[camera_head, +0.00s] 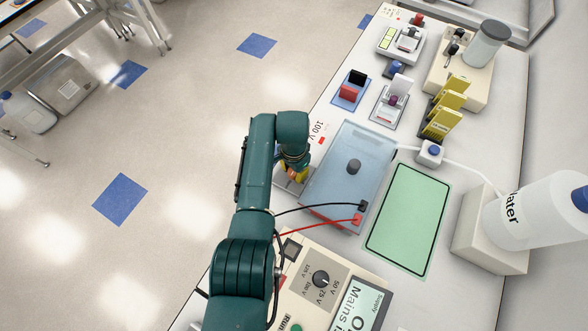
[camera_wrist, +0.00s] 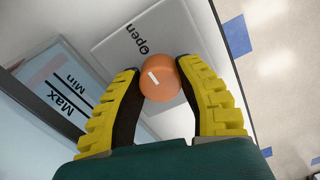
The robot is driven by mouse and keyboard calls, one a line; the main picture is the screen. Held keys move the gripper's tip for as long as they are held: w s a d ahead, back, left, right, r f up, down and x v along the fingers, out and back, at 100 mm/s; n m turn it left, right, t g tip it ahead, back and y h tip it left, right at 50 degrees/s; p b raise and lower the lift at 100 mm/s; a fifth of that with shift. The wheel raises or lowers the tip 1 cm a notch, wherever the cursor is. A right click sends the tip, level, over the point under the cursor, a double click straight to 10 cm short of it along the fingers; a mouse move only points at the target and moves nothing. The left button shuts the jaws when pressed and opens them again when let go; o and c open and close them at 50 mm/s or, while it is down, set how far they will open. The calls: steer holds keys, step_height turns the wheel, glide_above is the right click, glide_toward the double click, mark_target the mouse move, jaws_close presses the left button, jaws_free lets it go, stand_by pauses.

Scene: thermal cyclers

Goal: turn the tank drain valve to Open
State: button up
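The drain valve is a round orange knob (camera_wrist: 160,80) with a short white mark, in front of a grey plate (camera_wrist: 120,45) labelled "Open". The mark sits left of the knob's middle and slants; its exact pointing is hard to tell. My gripper (camera_wrist: 160,75) has its yellow fingers on both sides of the knob, the tips appearing to touch it. In the head view my gripper (camera_head: 297,173) is at the left side of the blue clear tank (camera_head: 335,185), and my arm hides most of the valve. The tank (camera_wrist: 60,90) shows "Max" and "Min" lines in the wrist view.
A power supply (camera_head: 325,285) stands nearer, with black and red leads running to the tank. A green mat (camera_head: 408,220) lies right of the tank. A water bottle (camera_head: 535,212) lies on a stand at right. Racks and yellow holders stand farther along. Open floor lies left of the bench.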

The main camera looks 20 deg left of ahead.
steer(key=o, duration=0.5)
steer(key=shift+s+f, duration=0.15)
steer(key=shift+r, duration=0.4)
step_height(320, 180, up, 11)
steer(key=shift+r, duration=0.2)
